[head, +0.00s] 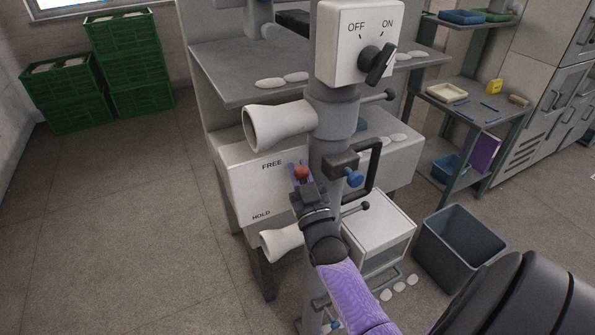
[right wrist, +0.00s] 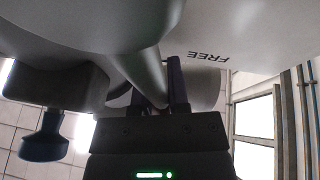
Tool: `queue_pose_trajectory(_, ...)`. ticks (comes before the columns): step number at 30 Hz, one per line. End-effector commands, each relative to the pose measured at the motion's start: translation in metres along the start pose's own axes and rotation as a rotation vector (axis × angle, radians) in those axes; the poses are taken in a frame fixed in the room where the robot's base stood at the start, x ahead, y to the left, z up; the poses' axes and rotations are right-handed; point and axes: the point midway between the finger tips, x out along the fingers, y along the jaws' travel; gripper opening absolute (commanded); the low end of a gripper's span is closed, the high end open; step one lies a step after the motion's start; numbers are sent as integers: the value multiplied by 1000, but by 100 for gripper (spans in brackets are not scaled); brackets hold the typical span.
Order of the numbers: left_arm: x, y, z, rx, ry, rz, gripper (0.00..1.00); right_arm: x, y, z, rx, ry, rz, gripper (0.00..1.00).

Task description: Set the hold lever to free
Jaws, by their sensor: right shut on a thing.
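The hold lever's red knob (head: 302,172) shows between the purple fingertips of my right gripper (head: 301,170) in the head view. The gripper is shut on the lever. The knob is level with, or slightly below, the FREE label (head: 271,165) and well above the HOLD label (head: 261,215) on the pale panel. In the right wrist view, a grey rod (right wrist: 138,72) runs down to the gripper (right wrist: 172,85), with the FREE label (right wrist: 208,57) upside down beside it. The gripper and wrist hide most of the lever. My left gripper is not in view.
A white switch box (head: 347,42) with a black OFF/ON knob stands above on the grey post. A white cone (head: 275,127) sticks out just above the gripper, another (head: 282,242) below. A black handle (head: 373,170) and blue knob (head: 354,178) are close right. A grey bin (head: 460,245) stands lower right.

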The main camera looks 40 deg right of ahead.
Motion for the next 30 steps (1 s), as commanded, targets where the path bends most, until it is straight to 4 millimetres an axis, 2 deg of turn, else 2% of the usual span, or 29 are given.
queue_pose_trajectory(1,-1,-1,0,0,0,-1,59,3,1,-5,-1,15,3,0)
queue_pose_trajectory(9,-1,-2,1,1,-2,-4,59,3,1,-5,-2,17,3,0)
queue_pose_trajectory(10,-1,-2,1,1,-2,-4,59,3,1,-5,-2,18,3,24)
queue_pose_trajectory(14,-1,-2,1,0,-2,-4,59,3,1,-5,-2,16,3,52)
queue_pose_trajectory(15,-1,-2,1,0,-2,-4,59,3,1,-4,-1,14,3,56)
queue_pose_trajectory(24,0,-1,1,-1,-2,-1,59,-2,0,-2,-1,6,1,56)
queue_pose_trajectory(26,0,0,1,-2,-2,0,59,-9,0,-1,-1,6,1,56)
queue_pose_trajectory(30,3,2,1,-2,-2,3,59,-37,0,0,-1,4,1,56)
